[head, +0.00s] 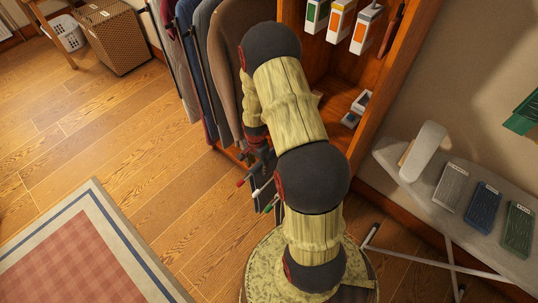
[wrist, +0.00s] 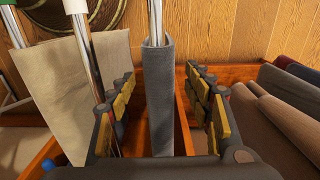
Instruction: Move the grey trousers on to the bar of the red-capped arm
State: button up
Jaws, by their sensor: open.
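Grey trousers (wrist: 158,95) hang folded over a metal bar in the middle of the wrist view. My gripper (wrist: 160,106) is open, with one finger on each side of the trousers and a gap visible on both sides.
Hanging jackets (head: 205,60) and the wooden closet (head: 335,95) crowd my arm.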

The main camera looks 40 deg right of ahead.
notch_tip(320, 180, up, 11)
jog(key=shift+f, duration=0.15)
dwell(0.4)
jog(key=shift+s+a+n, duration=0.15)
jog(key=shift+n, duration=0.25)
jog(key=s+a+r+n+t, duration=0.2)
jog(key=s+a+r+n, duration=0.3)
jog(key=r, duration=0.6)
jog(key=s+a+r+n+t, duration=0.1)
jog(key=s+a+r+n, duration=0.4)
jog(key=a+r, duration=0.4)
jog(key=s+a+r+n+t, duration=0.2)
jog(key=s+a+r+n, duration=0.3)
jog(key=r, duration=1)
jog(key=a+n, duration=0.1)
jog(key=a, duration=0.1)
jog(key=shift+a+t, duration=0.3)
